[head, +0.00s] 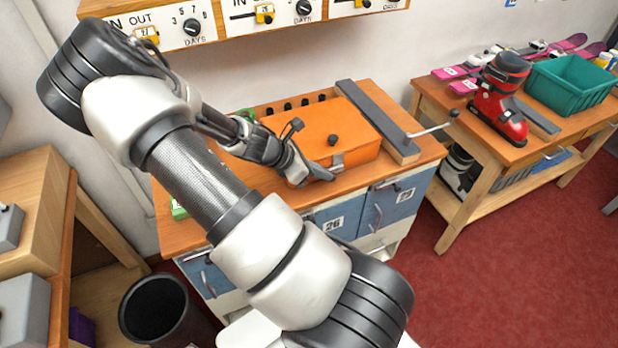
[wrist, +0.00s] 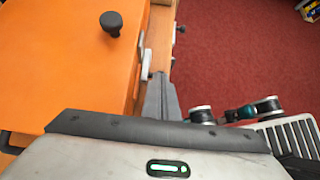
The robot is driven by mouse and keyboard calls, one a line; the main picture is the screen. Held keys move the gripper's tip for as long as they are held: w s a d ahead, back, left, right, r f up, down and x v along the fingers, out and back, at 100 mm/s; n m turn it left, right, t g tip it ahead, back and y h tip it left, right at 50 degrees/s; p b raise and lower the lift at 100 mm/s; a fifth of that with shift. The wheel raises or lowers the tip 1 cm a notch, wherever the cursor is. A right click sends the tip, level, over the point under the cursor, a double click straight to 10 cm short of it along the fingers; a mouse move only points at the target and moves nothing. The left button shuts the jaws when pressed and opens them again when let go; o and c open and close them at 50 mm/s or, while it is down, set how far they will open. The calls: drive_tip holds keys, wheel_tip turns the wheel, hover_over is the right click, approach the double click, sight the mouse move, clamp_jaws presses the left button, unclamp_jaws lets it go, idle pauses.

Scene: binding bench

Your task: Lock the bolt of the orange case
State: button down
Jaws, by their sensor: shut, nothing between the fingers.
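The orange case (head: 345,125) lies on the wooden bench top, with a black knob (head: 333,140) on its lid. The lid looks down, but I cannot tell whether it is fully shut. A light grey metal bolt fitting (head: 337,160) is on its front face; it also shows in the wrist view (wrist: 147,65) at the case's edge. I cannot tell whether the bolt is drawn or locked. My gripper (head: 328,175) is shut and empty at the front of the case, close beside the fitting. In the wrist view its dark fingers (wrist: 160,95) reach near the fitting; contact is unclear.
A grey bar clamp (head: 380,118) with a lever lies right of the case. Blue drawers (head: 388,205) are below the bench top (head: 428,148). A red ski boot (head: 500,95) and green bin (head: 570,85) stand on another bench. A black bin (head: 160,310) stands at lower left.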

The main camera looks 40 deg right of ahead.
drive_tip(key=shift+a+r+p, duration=0.15)
drive_tip(key=shift+r+p, duration=0.1)
drive_tip(key=shift+p, duration=0.05)
drive_tip(key=p+v, duration=0.2)
drive_tip(key=v, duration=1.1)
drive_tip(key=shift+a, duration=0.2)
drive_tip(key=shift+r, duration=0.2)
